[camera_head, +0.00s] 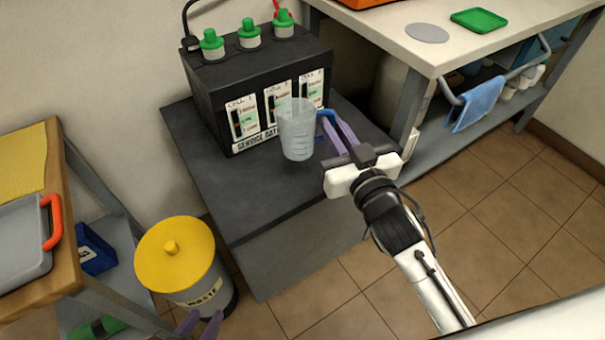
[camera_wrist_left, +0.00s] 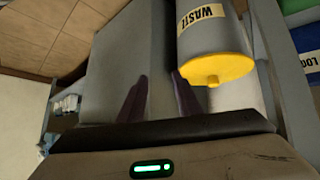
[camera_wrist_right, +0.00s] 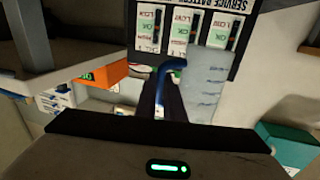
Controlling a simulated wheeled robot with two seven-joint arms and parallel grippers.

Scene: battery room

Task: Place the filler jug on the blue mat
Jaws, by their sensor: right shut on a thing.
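The filler jug (camera_head: 297,134) is a translucent, marked beaker with a blue handle. It is roughly upright in front of the battery and above the dark plinth. My right gripper (camera_head: 331,133) is shut on its handle, to the right of the jug. The right wrist view shows the jug (camera_wrist_right: 206,92) and its blue handle between the fingers (camera_wrist_right: 163,95). My left gripper (camera_head: 201,324) is at the bottom edge beside the waste bin. In the left wrist view its fingers (camera_wrist_left: 158,100) are apart with nothing between them. I cannot make out a blue mat in any view.
The black battery (camera_head: 260,85) with green caps stands on the dark plinth (camera_head: 245,195). A yellow-lidded waste bin (camera_head: 176,252) stands before it. The right bench (camera_head: 390,25) bears a grey disc and green tray. The left table (camera_head: 62,190) holds a grey tray.

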